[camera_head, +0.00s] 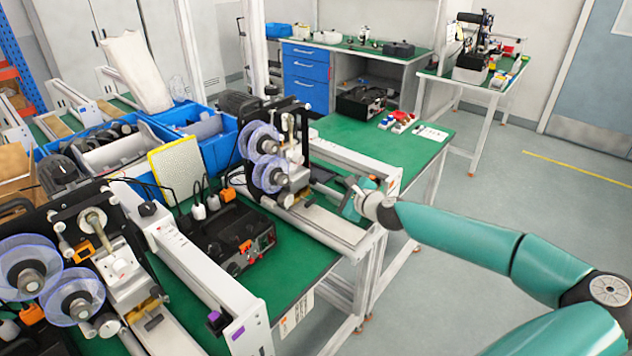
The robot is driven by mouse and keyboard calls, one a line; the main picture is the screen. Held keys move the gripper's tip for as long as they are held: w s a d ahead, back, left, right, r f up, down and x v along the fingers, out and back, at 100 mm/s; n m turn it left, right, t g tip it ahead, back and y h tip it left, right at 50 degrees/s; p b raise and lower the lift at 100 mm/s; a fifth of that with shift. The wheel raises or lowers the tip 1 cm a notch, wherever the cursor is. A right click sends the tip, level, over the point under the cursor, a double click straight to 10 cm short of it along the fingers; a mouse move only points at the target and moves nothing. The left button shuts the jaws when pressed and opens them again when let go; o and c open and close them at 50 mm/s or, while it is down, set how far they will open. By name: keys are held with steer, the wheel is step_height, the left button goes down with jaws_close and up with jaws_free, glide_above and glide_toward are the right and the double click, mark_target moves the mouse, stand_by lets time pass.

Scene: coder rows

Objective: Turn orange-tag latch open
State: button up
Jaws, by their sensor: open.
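My gripper (346,196) is at the end of my teal arm, which reaches in from the lower right. It is beside the right end of the middle coder's rail (325,228). The jaws are open and look empty, but they are small and partly hidden by the wrist. A small orange mark (396,184) shows on the white rail end just right of my wrist. I cannot make out a latch there or tell its position. Other orange parts show on the near left coder (84,250) and on the black control box (246,246).
The middle coder (272,160) with clear reels stands left of my gripper. A purple tag (239,333) marks the near rail end.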

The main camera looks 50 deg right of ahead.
mark_target(315, 182)
steer(key=x, duration=1)
steer(key=shift+w, duration=0.2)
jaws_close()
steer(key=shift+a, duration=0.1)
steer(key=n+t+h, duration=0.1)
steer(key=n, duration=0.1)
steer(key=shift+f+n, duration=0.15)
steer(key=shift+n, duration=0.25)
steer(key=shift+f+n+t+h, duration=0.1)
steer(key=shift+n+t+h, duration=0.4)
steer(key=shift+n, duration=0.9)
